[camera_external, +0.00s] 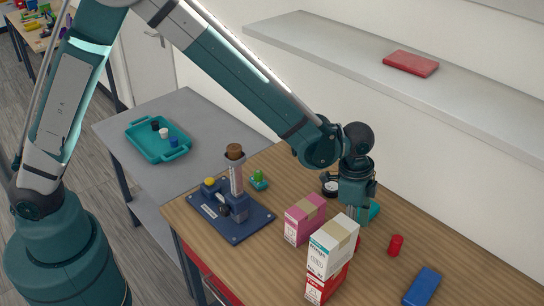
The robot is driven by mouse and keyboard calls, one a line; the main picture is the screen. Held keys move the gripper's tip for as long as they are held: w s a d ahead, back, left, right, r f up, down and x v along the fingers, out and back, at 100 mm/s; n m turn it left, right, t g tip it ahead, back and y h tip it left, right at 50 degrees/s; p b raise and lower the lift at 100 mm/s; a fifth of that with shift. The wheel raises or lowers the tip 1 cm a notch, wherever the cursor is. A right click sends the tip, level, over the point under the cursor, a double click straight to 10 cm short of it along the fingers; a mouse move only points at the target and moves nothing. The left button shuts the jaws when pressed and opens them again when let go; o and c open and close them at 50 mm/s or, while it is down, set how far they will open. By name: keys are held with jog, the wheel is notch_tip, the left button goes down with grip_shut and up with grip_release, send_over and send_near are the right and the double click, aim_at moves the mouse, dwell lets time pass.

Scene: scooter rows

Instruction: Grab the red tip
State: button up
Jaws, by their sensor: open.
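A small red cylinder (396,245), which looks like the red tip, stands on the wooden table to the right of my gripper. My gripper (358,218) points down over the table, open, behind the pink box and the white box. Its fingertips are small and partly hidden, and I see nothing held between them. Another bit of red (358,243) shows just below the gripper, mostly hidden by the white box; I cannot tell what it is. The gripper and the red cylinder are apart.
A pink box (304,221), a white box (331,248) and a red box (326,284) stand in front of the gripper. A blue block (421,287) lies at right. A blue fixture (230,217) stands at left. A teal tray (158,137) is on the grey table.

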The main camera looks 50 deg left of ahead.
jog(key=shift+f, duration=0.4)
jog(key=shift+f, duration=0.15)
jog(key=shift+d+f, duration=0.15)
jog(key=shift+f, duration=1.1)
jog(key=shift+d+f, duration=0.1)
jog(key=shift+f, duration=1.1)
jog(key=shift+c, duration=0.5)
jog(key=c, duration=0.9)
